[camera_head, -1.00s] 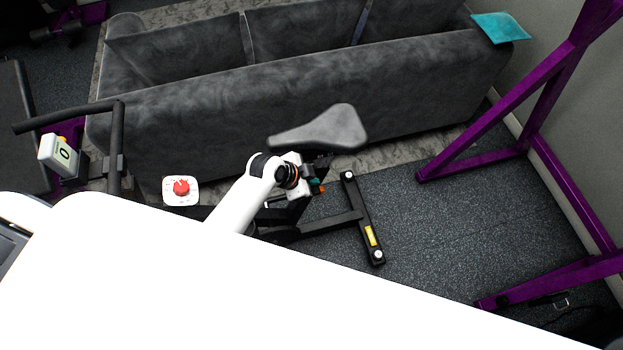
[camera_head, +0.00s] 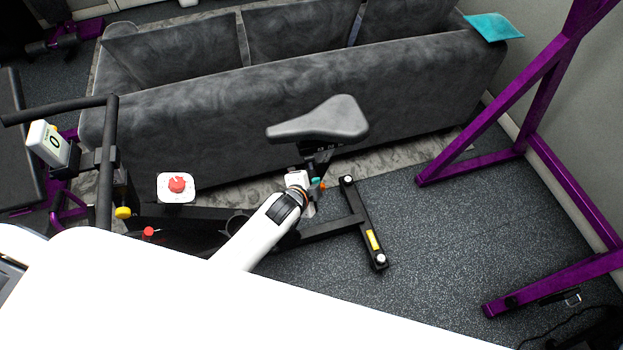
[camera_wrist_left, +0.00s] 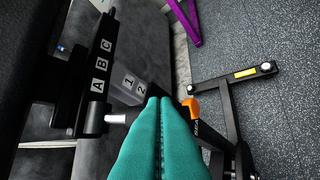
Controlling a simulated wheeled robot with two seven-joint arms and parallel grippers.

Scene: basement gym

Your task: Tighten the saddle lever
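The exercise bike's grey saddle (camera_head: 325,121) sits on a dark post and rail behind my left gripper. My left gripper (camera_head: 317,182) is by the post below the saddle. In the left wrist view its two teal fingers (camera_wrist_left: 161,140) lie together with only a thin seam, with nothing visible between them. An orange lever or knob (camera_wrist_left: 191,108) is close beside the fingertips on the right; it also shows in the head view (camera_head: 322,187). A silver-ended pin (camera_wrist_left: 116,119) is to their left. Whether the fingers touch either part is unclear. My right gripper is out of view.
The saddle rail marked A, B, C (camera_wrist_left: 101,65) and post marked 1, 2 (camera_wrist_left: 130,84) are close to the fingers. A grey sofa (camera_head: 270,105) stands behind the bike. A purple frame (camera_head: 545,90) is at right. Dark floor (camera_head: 430,225) between is clear.

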